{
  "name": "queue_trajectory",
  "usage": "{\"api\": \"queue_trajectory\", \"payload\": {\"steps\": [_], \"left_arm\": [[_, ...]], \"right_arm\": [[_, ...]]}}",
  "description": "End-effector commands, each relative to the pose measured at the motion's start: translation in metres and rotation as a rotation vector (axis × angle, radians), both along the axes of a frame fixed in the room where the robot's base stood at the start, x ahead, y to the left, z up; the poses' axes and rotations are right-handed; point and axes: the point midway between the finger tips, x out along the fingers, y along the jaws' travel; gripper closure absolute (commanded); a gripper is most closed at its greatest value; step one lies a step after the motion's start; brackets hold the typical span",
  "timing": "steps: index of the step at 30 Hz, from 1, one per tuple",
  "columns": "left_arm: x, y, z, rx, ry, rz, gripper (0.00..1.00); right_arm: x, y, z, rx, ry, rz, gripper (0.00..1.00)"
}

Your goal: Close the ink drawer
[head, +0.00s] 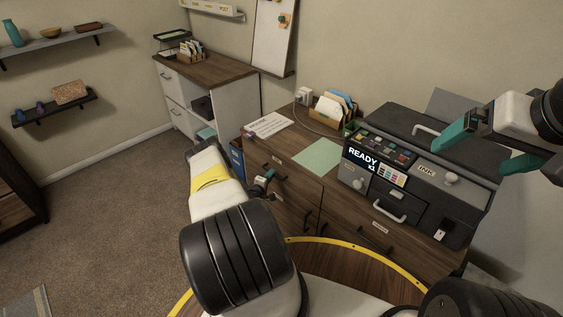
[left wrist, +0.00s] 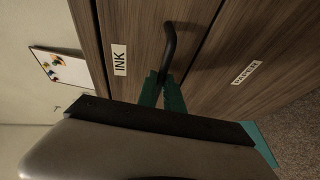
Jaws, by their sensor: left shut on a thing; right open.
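The ink drawer (head: 297,184) is a wooden front in the desk, left of the printer. In the left wrist view its front (left wrist: 140,30) carries an INK label (left wrist: 119,60) and a black bar handle (left wrist: 170,42). My left gripper (head: 262,186) is at this front; its teal fingers (left wrist: 163,90) are shut on the handle in the left wrist view. No drawer interior shows, and I cannot tell whether the front is flush. My right gripper (head: 486,150) is open and empty, above the right side of the printer.
A black printer (head: 405,209) with a READY screen and its own INK label stands on the desk. A PAPER-labelled front (left wrist: 245,72) adjoins the ink drawer. A green sheet (head: 318,154) and a paper holder (head: 334,108) lie behind. Open carpet (head: 110,200) is at left.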

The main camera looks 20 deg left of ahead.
Motion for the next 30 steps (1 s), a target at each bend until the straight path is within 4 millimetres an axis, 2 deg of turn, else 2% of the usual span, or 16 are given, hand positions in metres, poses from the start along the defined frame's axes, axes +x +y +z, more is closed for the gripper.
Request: {"api": "queue_trajectory", "payload": {"steps": [2, 9, 10, 12, 13, 23, 26, 30], "left_arm": [[0.006, -0.003, -0.001, -0.001, 0.002, 0.001, 1.0], [0.007, -0.003, 0.0, -0.001, 0.001, 0.001, 1.0], [0.007, -0.003, 0.0, -0.001, 0.001, 0.001, 0.83], [0.007, -0.003, 0.0, -0.001, 0.001, 0.001, 0.7], [0.007, -0.003, 0.0, -0.001, 0.001, 0.001, 0.68], [0.003, -0.002, 0.0, -0.001, 0.002, 0.001, 0.68], [-0.007, -0.001, 0.002, -0.001, 0.003, 0.001, 0.68], [-0.031, -0.002, 0.006, -0.002, 0.004, 0.002, 0.68]], "right_arm": [[0.0, 0.0, 0.0, 0.0, 0.0, 0.0, 0.0], [0.0, 0.0, 0.0, 0.0, 0.0, 0.0, 0.0], [0.0, 0.0, 0.0, 0.0, 0.0, 0.0, 0.0], [0.0, 0.0, 0.0, 0.0, 0.0, 0.0, 0.0], [0.0, 0.0, 0.0, 0.0, 0.0, 0.0, 0.0], [0.0, 0.0, 0.0, 0.0, 0.0, 0.0, 0.0], [0.0, 0.0, 0.0, 0.0, 0.0, 0.0, 0.0], [0.0, 0.0, 0.0, 0.0, 0.0, 0.0, 0.0]]}}
